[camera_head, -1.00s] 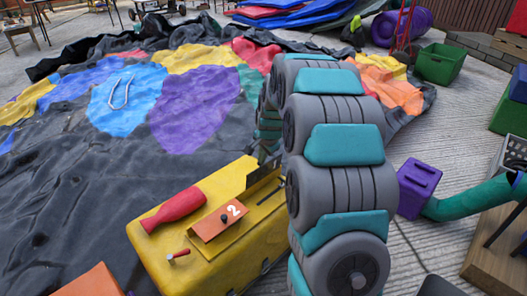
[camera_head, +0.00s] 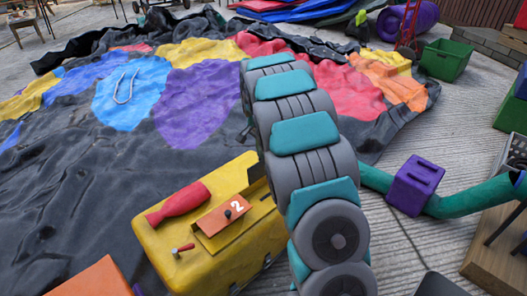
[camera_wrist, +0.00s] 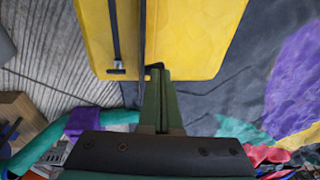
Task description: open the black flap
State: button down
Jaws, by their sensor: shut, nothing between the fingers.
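The yellow box (camera_head: 165,245) stands at the lower middle of the head view and fills the top of the wrist view (camera_wrist: 195,40). A thin dark strip (camera_wrist: 143,35) runs along it in the wrist view, seen nearly edge-on. I cannot tell whether this strip is the black flap. A narrow black bar with a small T-shaped end (camera_wrist: 116,70) lies on the yellow face left of the strip. My gripper (camera_wrist: 157,76) is shut and empty, its green fingertips close to the strip's lower end. Contact is unclear. In the head view my arm hides the gripper.
A red bottle-shaped piece (camera_head: 180,203), an orange plate marked 2 (camera_head: 222,216) and a small red hammer (camera_head: 182,249) are on the box top. A deflated multicoloured sheet (camera_head: 70,190) spreads behind and left. A purple block (camera_head: 414,186) and green tube (camera_head: 470,198) lie right.

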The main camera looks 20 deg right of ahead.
jog(key=shift+w, duration=0.25)
jog(key=shift+a+f+g, duration=0.15)
jog(key=shift+g, duration=0.15)
jog(key=shift+s, duration=0.1)
jog(key=shift+s+d, duration=0.3)
jog(key=shift+s, duration=0.3)
notch_tip(320, 180, up, 14)
jog(key=s+a+b, duration=0.1)
jog(key=s, duration=0.1)
jog(key=shift+s+a, duration=0.15)
jog(key=shift+s, duration=0.25)
